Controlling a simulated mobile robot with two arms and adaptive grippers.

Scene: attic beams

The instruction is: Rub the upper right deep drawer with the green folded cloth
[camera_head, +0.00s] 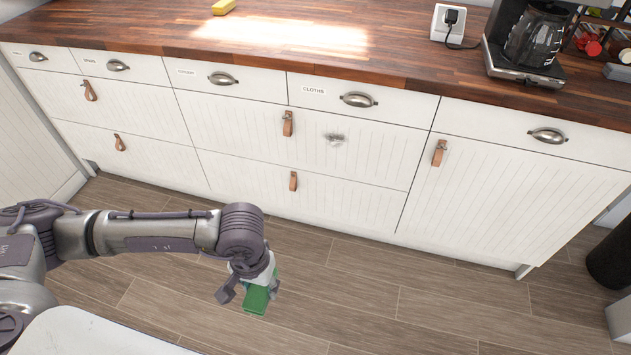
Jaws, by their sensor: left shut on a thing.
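My left gripper (257,290) is shut on the green folded cloth (257,300) and holds it in the air in front of the cabinets. The upper right deep drawer (372,142) is a wide white grooved front with a brown leather pull (288,123). It is closed. A dark grey smudge (335,138) shows on it, right of the pull. The cloth is well apart from the drawer, lower in the picture and to the left of the smudge. My right gripper is not in view.
Shallow drawers with metal cup handles, one labelled CLOTHS (314,91), run under the wooden countertop (270,40). A lower deep drawer (340,205) and a door (500,190) are closed. A coffee maker (530,45) stands on the counter. The floor (370,290) ahead is clear.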

